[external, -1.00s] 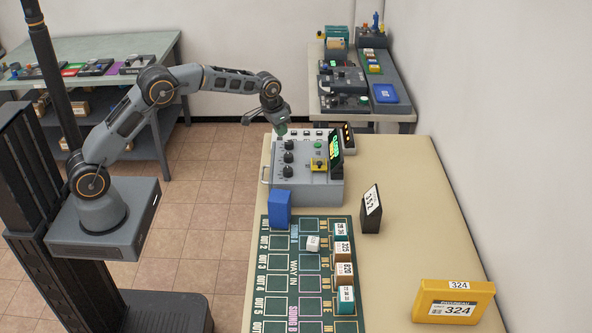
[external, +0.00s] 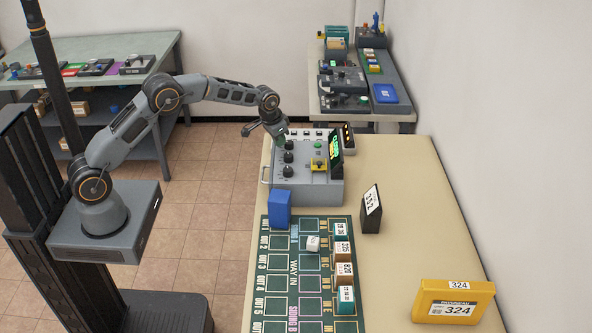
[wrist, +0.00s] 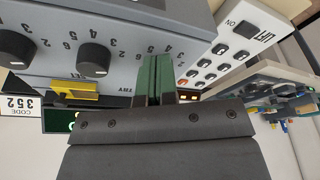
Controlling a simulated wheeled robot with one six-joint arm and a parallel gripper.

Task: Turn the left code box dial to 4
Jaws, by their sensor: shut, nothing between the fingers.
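The grey code box (external: 310,188) stands on the beige table in the external view, with a row of black dials. The middle dial (external: 289,158) and the nearest dial (external: 288,172) show clear of my gripper. In the wrist view, two pointer dials (wrist: 93,57) show left of my gripper, with digits printed around them. My gripper (external: 283,137) is over the far end of the row; its green fingers (wrist: 155,75) are shut and empty. They cover the dial place there, so its pointer is hidden; contact cannot be told.
A yellow handle (external: 319,164) and a lit green display (external: 336,148) are on the box. A white keypad panel (wrist: 240,35) lies close beside it. A blue block (external: 279,210) and a dark numbered block (external: 371,209) stand nearer.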

